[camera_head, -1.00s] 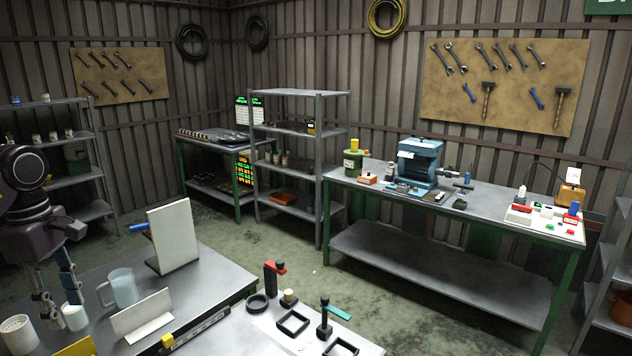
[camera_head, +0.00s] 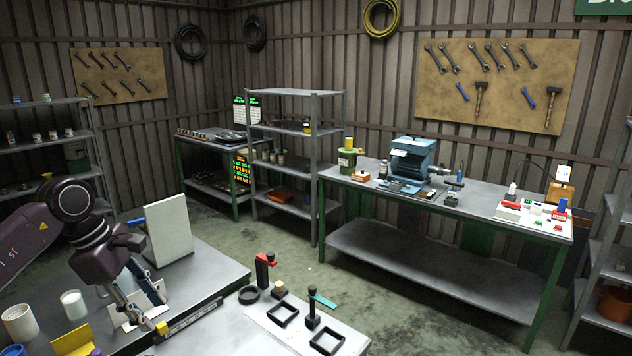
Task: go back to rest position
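My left gripper (camera_head: 147,308) hangs from the dark arm at the left, over the grey table (camera_head: 215,272) in the near left. Its two fingers point down and to the right, with a gap between them, and I see nothing held. The fingers overlap the small white stand (camera_head: 128,322) in the picture; I cannot tell whether they touch it. A translucent mug behind the gripper is mostly hidden. My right gripper is not in view.
A white upright board (camera_head: 168,228) stands behind the gripper. A white cup (camera_head: 73,304) and a perforated white container (camera_head: 19,323) stand left. Black square frames (camera_head: 283,314) and a red-topped post (camera_head: 264,270) are to the right.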

